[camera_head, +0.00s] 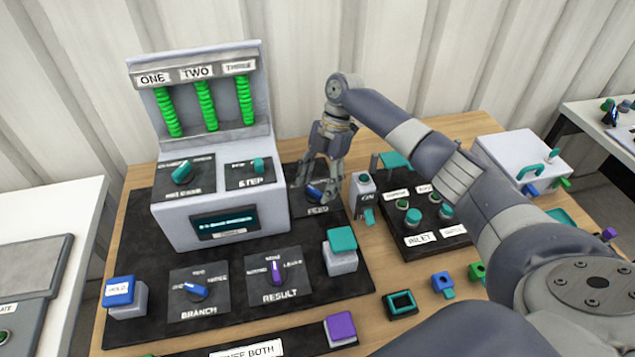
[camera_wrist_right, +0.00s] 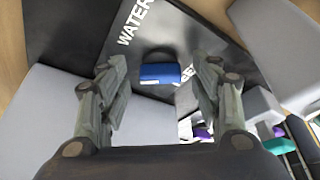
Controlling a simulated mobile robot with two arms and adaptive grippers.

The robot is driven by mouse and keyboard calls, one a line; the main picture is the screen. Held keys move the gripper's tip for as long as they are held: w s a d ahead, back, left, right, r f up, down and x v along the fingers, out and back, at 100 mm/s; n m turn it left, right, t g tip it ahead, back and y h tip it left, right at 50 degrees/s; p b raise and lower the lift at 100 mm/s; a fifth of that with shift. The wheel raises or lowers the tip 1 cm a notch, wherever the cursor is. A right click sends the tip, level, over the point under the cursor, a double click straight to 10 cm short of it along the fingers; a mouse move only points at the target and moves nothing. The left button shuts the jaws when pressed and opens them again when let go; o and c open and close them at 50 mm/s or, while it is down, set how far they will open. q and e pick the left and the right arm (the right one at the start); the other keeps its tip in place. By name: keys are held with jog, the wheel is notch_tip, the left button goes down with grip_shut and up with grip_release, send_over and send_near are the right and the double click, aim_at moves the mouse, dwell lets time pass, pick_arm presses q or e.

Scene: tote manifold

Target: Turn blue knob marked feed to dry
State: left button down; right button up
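The blue feed knob (camera_head: 314,192) sits on a dark plate to the right of the grey console, with the label FEED partly legible below it. In the right wrist view the knob (camera_wrist_right: 160,73) lies between my fingers, with a white mark at one end. The word WATER is printed on the plate beside it; other lettering is partly hidden by a finger. My right gripper (camera_head: 318,184) points down over the knob and is open. In the wrist view a gap shows between each finger (camera_wrist_right: 160,95) and the knob. My left gripper is not in view.
The grey console (camera_head: 170,220) stands close left of the knob. A grey switch block (camera_head: 362,190) marked ON stands close right, and a teal-topped block (camera_head: 341,258) is in front. Other knobs for BRANCH (camera_head: 196,291) and RESULT (camera_head: 276,272) are nearer.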

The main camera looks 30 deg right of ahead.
jog(key=v, duration=1.2)
jog(key=shift+f, duration=0.1)
